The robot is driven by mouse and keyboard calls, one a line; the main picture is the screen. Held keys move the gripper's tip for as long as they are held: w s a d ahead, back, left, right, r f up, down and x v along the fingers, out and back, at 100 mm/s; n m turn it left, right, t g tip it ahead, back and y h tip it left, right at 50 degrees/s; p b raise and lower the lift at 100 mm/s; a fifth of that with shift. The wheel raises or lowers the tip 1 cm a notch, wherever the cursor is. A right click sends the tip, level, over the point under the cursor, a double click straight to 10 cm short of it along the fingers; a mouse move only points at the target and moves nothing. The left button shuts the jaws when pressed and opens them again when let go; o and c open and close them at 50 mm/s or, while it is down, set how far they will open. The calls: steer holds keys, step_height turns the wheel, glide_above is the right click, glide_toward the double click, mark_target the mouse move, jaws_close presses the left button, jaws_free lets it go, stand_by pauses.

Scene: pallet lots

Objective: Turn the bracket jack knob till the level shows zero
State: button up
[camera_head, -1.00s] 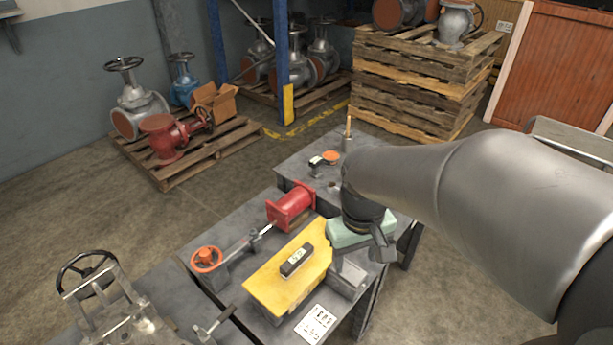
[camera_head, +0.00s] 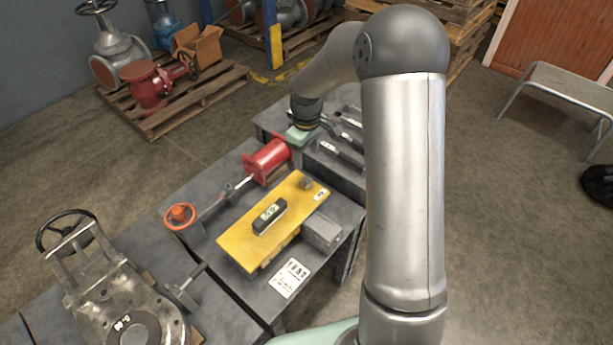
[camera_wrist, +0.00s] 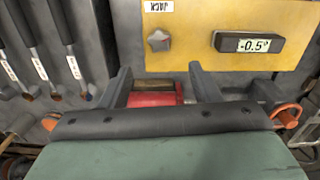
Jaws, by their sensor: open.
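The yellow bracket plate (camera_head: 243,238) lies on the grey bench, with a dark star-shaped jack knob (camera_head: 306,184) near its far right corner. The knob also shows in the wrist view (camera_wrist: 158,40), beside a JACK label. The black level (camera_head: 269,216) sits on the plate; its display in the wrist view (camera_wrist: 247,44) reads -0.5°. My gripper (camera_wrist: 160,70) is open and empty, its two fingers spread on either side below the knob in that picture, apart from it. In the head view its pale green body (camera_head: 301,135) is beyond the plate, past the red cylinder; its fingertips are hidden.
A red cylinder (camera_head: 269,159) with a rod and an orange handwheel (camera_head: 180,216) stands left of the plate. A printed card (camera_head: 290,278) lies at the near edge. A valve with a black handwheel (camera_head: 67,231) is at the left.

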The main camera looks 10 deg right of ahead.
mark_target(307, 181)
step_height(307, 181, down, 11)
steer(key=shift+r+p, duration=0.1)
steer(key=shift+p, duration=0.25)
steer(key=c, duration=1)
